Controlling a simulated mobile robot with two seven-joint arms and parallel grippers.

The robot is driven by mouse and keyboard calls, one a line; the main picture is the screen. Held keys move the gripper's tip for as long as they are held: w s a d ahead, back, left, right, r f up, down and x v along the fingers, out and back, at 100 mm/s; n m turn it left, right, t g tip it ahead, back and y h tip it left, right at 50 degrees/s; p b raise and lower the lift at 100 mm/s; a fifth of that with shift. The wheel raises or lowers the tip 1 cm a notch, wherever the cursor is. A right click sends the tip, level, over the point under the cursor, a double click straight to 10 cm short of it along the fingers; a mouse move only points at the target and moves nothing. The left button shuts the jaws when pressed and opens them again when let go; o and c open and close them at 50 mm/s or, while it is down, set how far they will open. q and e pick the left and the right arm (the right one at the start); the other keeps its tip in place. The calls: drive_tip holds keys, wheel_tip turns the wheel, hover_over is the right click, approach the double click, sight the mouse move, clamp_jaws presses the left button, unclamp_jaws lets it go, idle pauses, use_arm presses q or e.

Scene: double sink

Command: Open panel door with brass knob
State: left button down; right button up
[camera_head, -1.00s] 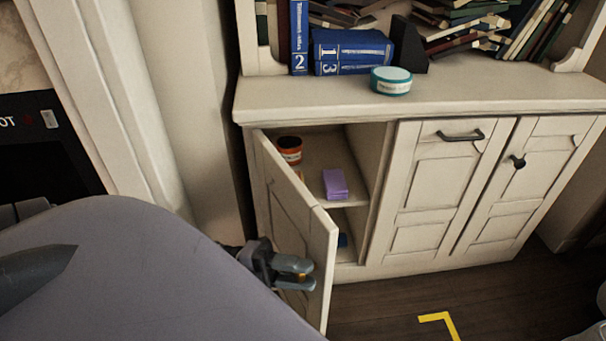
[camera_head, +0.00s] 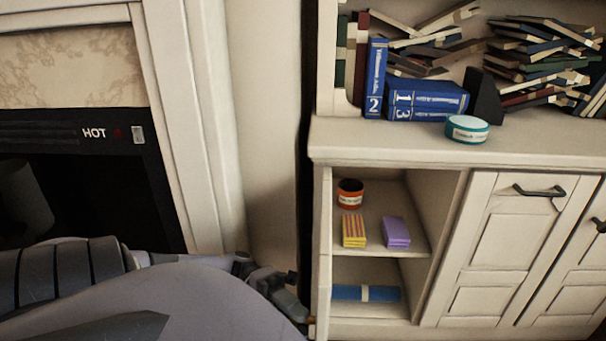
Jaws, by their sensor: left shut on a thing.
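The white panel door (camera_head: 322,235) of the cabinet's left compartment stands wide open, swung out toward me and seen nearly edge-on. My left gripper (camera_head: 296,306) is at the door's outer left face, low in the view, shut on the brass knob (camera_head: 312,319). Only a small brownish bit of the knob shows beside the fingers. My left arm comes in from the lower left and covers part of the view. My right gripper is not in view.
The open compartment holds an orange jar (camera_head: 350,194), a yellow striped pack (camera_head: 354,231), a purple pack (camera_head: 396,232) and a blue roll (camera_head: 366,293). A teal tin (camera_head: 467,129) stands on the cabinet top. A fireplace surround (camera_head: 188,120) is left of the door.

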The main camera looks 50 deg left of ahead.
use_arm(q)
drive_tip(key=shift+w+a, duration=0.1)
drive_tip(key=c, duration=0.8)
unclamp_jaws()
